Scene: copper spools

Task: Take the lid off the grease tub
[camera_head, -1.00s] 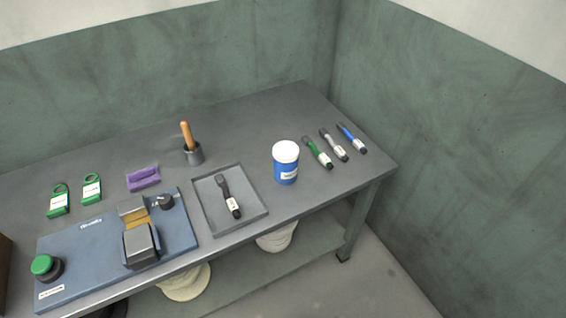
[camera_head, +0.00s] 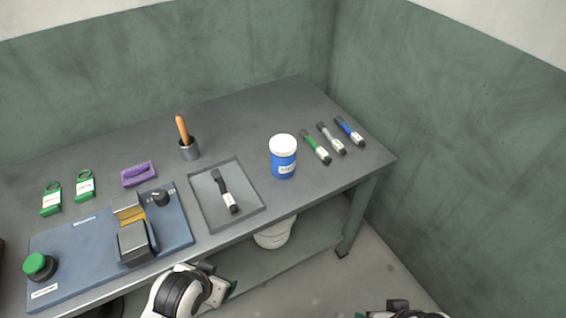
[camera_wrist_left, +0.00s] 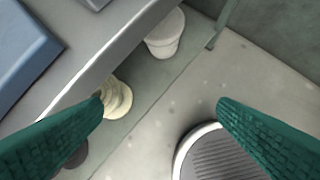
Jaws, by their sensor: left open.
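The grease tub (camera_head: 283,163) is a blue jar with a white label, standing upright on the grey workbench. Its white lid (camera_head: 282,145) sits on top of it. In the head view my left arm comes in at the bottom, below the bench's front edge and well short of the tub. In the left wrist view my left gripper (camera_wrist_left: 163,107) shows two green fingers spread wide with nothing between them. The tub is not in the wrist view. A small part of my right arm shows at the bottom right of the head view; its fingers are out of sight.
A grey tray (camera_head: 247,211) holding a dark marker-like tool (camera_head: 225,192) lies left of the tub. Green, grey and blue markers (camera_head: 331,139) lie to its right. A cup with a wooden-handled tool (camera_head: 188,149) and a blue fixture plate (camera_head: 82,262) are further left.

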